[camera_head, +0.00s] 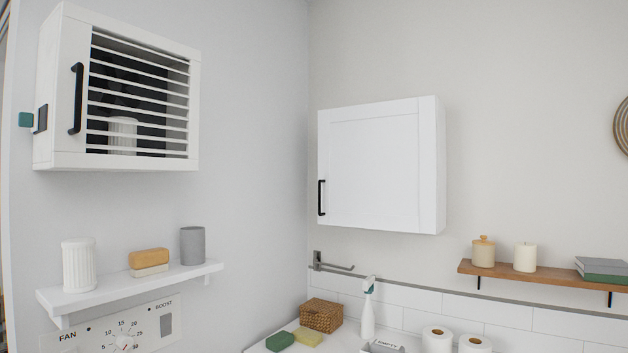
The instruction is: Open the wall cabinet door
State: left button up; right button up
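Two white wall cabinets are in view. The cabinet on the left wall has a slatted door (139,81) with a vertical black handle (76,98) at its left side. The door looks shut, and a white ribbed container (122,130) shows through the slats. The other cabinet, on the back wall, has a plain panel door (372,165) with a small black handle (321,197) at its lower left edge. That door looks shut and its inside is hidden. Neither of my grippers is in view.
A white shelf (130,287) with containers and soap is below the slatted cabinet, above a fan control panel (112,332). A metal holder (330,263) is below the plain cabinet. A spray bottle (367,309) and wicker box (325,308) stand lower. A wooden shelf (545,275) is right.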

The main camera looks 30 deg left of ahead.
aim_at(378, 162)
jog(key=u, duration=0.85)
jog(key=i, duration=0.8)
jog(key=u, duration=1.1)
jog(key=i, duration=1.05)
jog(key=u, duration=0.1)
